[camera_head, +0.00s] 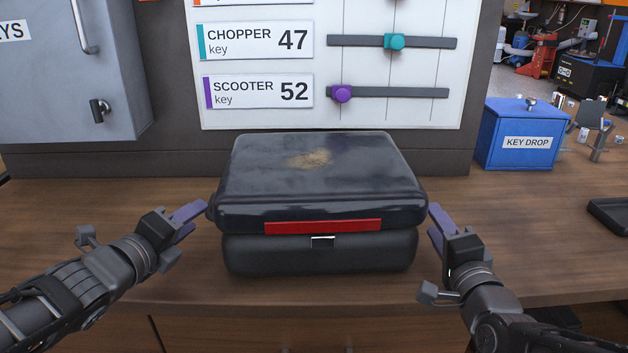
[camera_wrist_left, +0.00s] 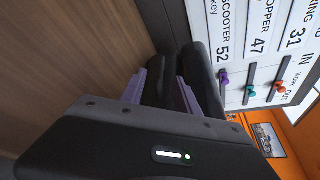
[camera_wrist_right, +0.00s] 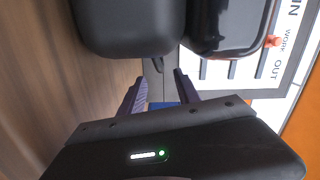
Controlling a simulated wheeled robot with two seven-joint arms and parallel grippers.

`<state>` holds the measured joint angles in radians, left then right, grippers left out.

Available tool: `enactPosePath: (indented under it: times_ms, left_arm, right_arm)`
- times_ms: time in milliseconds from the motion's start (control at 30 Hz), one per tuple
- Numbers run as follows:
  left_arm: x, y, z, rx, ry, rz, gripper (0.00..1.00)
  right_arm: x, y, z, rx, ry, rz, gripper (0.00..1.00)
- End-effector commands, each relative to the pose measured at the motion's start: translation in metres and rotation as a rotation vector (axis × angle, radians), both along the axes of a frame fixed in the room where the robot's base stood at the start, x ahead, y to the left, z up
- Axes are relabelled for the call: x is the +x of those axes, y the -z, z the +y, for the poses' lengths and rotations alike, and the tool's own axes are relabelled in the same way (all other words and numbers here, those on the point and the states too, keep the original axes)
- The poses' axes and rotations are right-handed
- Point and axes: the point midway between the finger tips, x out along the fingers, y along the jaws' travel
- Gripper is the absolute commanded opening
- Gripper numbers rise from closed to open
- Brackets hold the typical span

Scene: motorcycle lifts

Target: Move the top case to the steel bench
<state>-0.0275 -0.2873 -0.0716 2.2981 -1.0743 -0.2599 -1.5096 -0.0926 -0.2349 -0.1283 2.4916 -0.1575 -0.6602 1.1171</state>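The black top case (camera_head: 320,190), with a red reflector strip and a small silver latch on its front, sits shut on a wooden counter (camera_head: 480,220). My left gripper (camera_head: 190,220) is at the case's left side, its purple fingers apart with nothing seen held between them. The case also shows in the left wrist view (camera_wrist_left: 200,75), just beyond the fingers. My right gripper (camera_head: 436,228) is at the case's right side, fingers apart and empty. The case fills the top of the right wrist view (camera_wrist_right: 130,25). Whether either gripper touches the case is unclear. No steel bench is recognisable.
A key board (camera_head: 390,70) with sliders stands behind the case. A grey cabinet (camera_head: 70,70) hangs at the left. A blue key drop box (camera_head: 520,138) stands at the back right, and a dark tray (camera_head: 608,215) lies at the right edge. The counter's front edge is close.

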Motion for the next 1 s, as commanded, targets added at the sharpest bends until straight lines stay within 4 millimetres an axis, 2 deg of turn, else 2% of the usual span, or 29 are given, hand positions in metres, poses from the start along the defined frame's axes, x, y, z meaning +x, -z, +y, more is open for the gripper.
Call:
enactPosePath:
  times_ms: [400, 567, 1000]
  left_arm:
    - [0.000, 0.000, 0.000, 0.000, 0.000, 0.000, 0.38]
    - [0.005, 0.002, -0.002, -0.002, 0.001, 0.002, 0.38]
    - [0.058, 0.014, -0.018, -0.002, 0.002, 0.002, 0.38]
  right_arm:
    - [0.000, 0.000, 0.000, 0.000, 0.000, 0.000, 0.39]
    - [0.006, 0.001, 0.001, 0.000, -0.001, 0.002, 0.39]
    - [0.062, 0.001, 0.005, 0.001, -0.001, 0.002, 0.39]
